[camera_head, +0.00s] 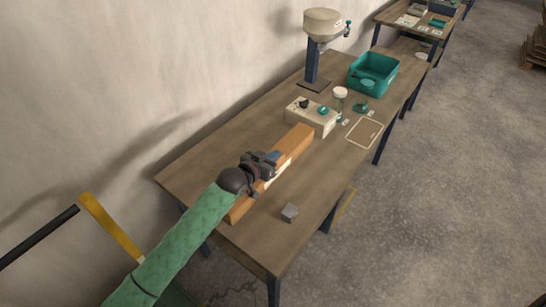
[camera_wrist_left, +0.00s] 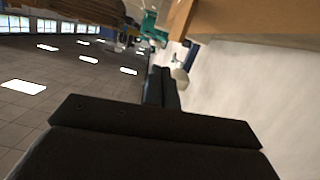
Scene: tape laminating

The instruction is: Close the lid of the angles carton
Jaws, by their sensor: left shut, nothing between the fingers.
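The angles carton (camera_head: 297,142) is a long orange-brown box lying lengthwise on the wooden table. My left gripper (camera_head: 276,160) is shut and empty, over the middle of the carton in the head view, and hides part of it. A pale strip (camera_head: 284,168) shows along the carton beside the gripper. I cannot tell how far the lid is closed, or whether the gripper touches it. In the left wrist view, a brown cardboard-like surface (camera_wrist_left: 255,18) fills the upper right, close to the dark gripper. My right gripper is not in view.
A small grey block (camera_head: 289,212) lies near the table's front edge. Beyond the carton stand a pale control box (camera_head: 318,122), a jar (camera_head: 339,103), a teal bin (camera_head: 373,72) and a column-mounted machine (camera_head: 323,25). The wall runs along the left.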

